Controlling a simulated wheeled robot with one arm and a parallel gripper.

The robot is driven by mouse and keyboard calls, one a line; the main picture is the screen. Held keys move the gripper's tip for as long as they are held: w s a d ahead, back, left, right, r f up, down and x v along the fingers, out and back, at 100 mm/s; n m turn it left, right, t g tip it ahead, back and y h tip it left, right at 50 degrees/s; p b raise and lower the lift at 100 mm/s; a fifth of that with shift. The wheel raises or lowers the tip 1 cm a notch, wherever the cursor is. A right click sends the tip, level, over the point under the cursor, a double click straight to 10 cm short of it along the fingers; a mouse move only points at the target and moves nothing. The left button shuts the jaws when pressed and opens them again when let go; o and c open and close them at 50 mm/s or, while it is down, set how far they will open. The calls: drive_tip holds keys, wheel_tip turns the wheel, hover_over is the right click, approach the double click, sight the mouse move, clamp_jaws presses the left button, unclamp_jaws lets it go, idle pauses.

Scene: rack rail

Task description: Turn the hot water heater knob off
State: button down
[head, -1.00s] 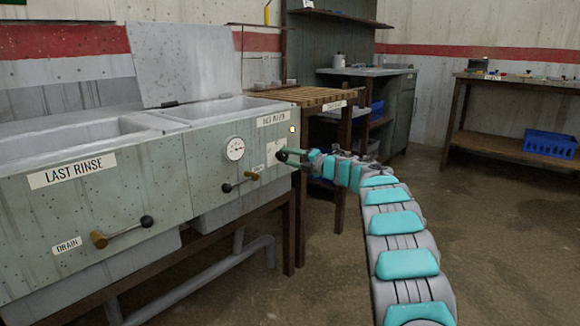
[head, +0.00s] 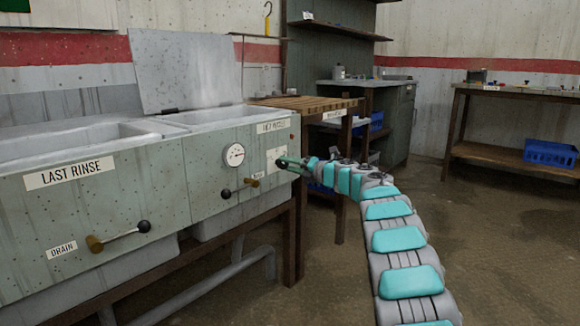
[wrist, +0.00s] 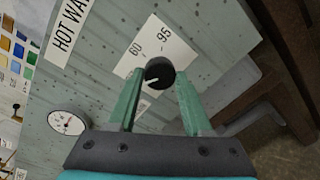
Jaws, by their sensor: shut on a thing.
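The hot water heater knob (wrist: 159,73) is a round dark knob with a white pointer mark. It sits on a white plate (wrist: 170,55) marked 60 and 95, on the grey-green tank front. In the wrist view the pointer mark points to the lower left, away from the numbers. My gripper (wrist: 159,82) has its two green fingers on both sides of the knob, shut on it. In the head view my gripper (head: 283,162) reaches the plate (head: 274,158) at the tank's right end, and its fingers hide the knob.
A round gauge (head: 234,155) and a drain lever (head: 238,188) are left of the plate. The HOT WATER label (head: 272,126) is above it. A wooden slatted table (head: 305,102) stands right of the tank. Open floor lies to the right.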

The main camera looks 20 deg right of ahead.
drive_tip(key=shift+c, duration=1.6)
unclamp_jaws()
drive_tip(key=v, duration=0.7)
drive_tip(key=shift+s+d, duration=0.15)
drive_tip(key=shift+s, duration=0.15)
